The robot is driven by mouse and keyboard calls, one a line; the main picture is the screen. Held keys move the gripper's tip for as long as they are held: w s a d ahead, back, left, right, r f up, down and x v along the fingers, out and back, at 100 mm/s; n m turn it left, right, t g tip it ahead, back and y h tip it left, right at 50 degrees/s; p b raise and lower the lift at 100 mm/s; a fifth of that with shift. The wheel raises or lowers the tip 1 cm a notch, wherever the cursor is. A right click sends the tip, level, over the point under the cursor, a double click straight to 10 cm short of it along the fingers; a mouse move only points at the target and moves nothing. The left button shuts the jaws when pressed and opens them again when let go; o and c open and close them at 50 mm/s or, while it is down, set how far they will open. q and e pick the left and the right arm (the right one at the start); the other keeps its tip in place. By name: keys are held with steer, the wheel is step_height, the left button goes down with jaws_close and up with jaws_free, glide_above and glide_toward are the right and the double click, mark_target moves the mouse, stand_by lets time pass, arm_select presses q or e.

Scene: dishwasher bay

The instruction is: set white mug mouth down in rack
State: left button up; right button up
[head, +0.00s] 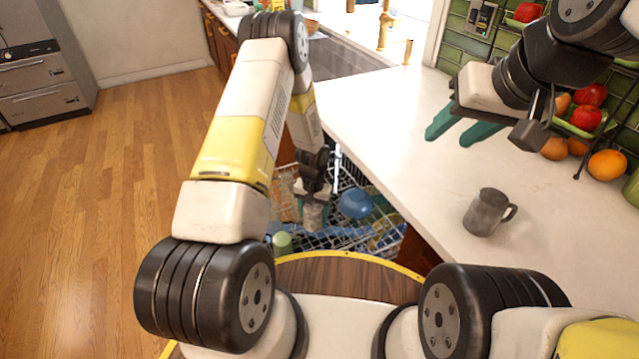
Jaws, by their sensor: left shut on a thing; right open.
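The dishwasher rack (338,240) is a white wire rack, low in the middle of the head view, partly hidden by my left arm. My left gripper (314,206) points down over the rack and is shut on a small pale greyish mug (314,218), which I take as the white mug. The mug is small and partly covered by the fingers, so I cannot tell which way its mouth faces or whether it touches the wires. My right gripper (464,130) is open and empty above the counter, its teal fingers apart.
A blue bowl (355,203) and a green cup (282,243) are in the rack area. A dark grey mug (486,212) stands on the white counter (400,130). Fruit (607,163) sits in a stand at the right. A sink (340,58) is behind.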

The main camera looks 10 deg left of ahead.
arm_select(q)
steer(key=shift+f, duration=4.35)
steer(key=shift+f, duration=0.55)
steer(key=o, duration=1.5)
steer(key=shift+c, duration=0.2)
